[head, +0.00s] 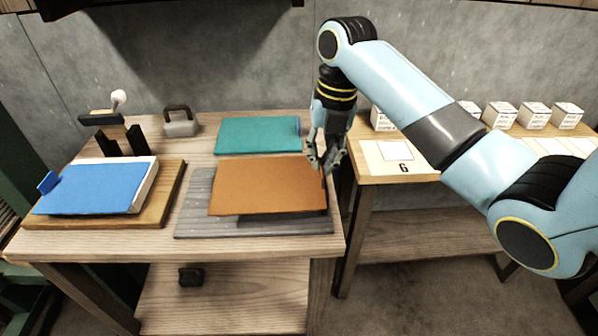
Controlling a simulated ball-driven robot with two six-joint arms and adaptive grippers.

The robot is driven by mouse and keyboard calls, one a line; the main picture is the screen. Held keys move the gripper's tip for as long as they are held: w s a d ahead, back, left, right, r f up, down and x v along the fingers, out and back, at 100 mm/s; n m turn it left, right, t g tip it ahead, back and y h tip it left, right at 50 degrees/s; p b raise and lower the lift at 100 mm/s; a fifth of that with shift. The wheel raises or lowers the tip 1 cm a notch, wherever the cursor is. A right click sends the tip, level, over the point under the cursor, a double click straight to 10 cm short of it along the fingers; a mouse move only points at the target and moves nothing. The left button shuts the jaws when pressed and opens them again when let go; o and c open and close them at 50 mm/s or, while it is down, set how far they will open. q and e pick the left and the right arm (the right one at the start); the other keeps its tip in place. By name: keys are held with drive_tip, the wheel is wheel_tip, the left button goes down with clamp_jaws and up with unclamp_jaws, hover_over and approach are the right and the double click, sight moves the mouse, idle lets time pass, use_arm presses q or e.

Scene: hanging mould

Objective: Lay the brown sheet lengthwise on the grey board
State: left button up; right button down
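The brown sheet (268,187) is flat and roughly level over the grey board (195,212). A dark shadow under its front edge shows it is raised a little above the board. Its long side runs left to right, like the board's. My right gripper (325,168) comes down from above at the sheet's right edge and is shut on that edge; the exact finger contact is small and partly hidden. Most of the board's middle is hidden under the sheet; its left and front margins show. My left gripper is not in view.
A blue sheet (100,188) lies on a block on a wooden board (170,185) at left. A teal sheet (258,135) lies behind the brown one. A grey weight (181,125) and a dark stand (118,138) are at the back. White boxes (535,115) line the right table.

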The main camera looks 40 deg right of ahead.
sight(304, 162)
drive_tip(key=w+f, duration=0.1)
drive_tip(key=w, duration=0.1)
drive_tip(key=w+a+f, duration=0.1)
drive_tip(key=w, duration=0.1)
drive_tip(key=shift+w+f, duration=0.1)
drive_tip(key=shift+f, duration=0.25)
drive_tip(key=shift+w+f, duration=0.1)
drive_tip(key=shift+f, duration=0.1)
wheel_tip(304, 162, down, 4)
drive_tip(key=shift+r, duration=0.1)
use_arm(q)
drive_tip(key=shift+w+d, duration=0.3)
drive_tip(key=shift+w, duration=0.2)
use_arm(e)
drive_tip(key=c, duration=1.8)
unclamp_jaws()
drive_tip(key=shift+o, duration=0.2)
drive_tip(key=r, duration=0.8)
drive_tip(key=d+r, duration=0.1)
drive_tip(key=r, duration=0.3)
drive_tip(key=shift+s, duration=0.4)
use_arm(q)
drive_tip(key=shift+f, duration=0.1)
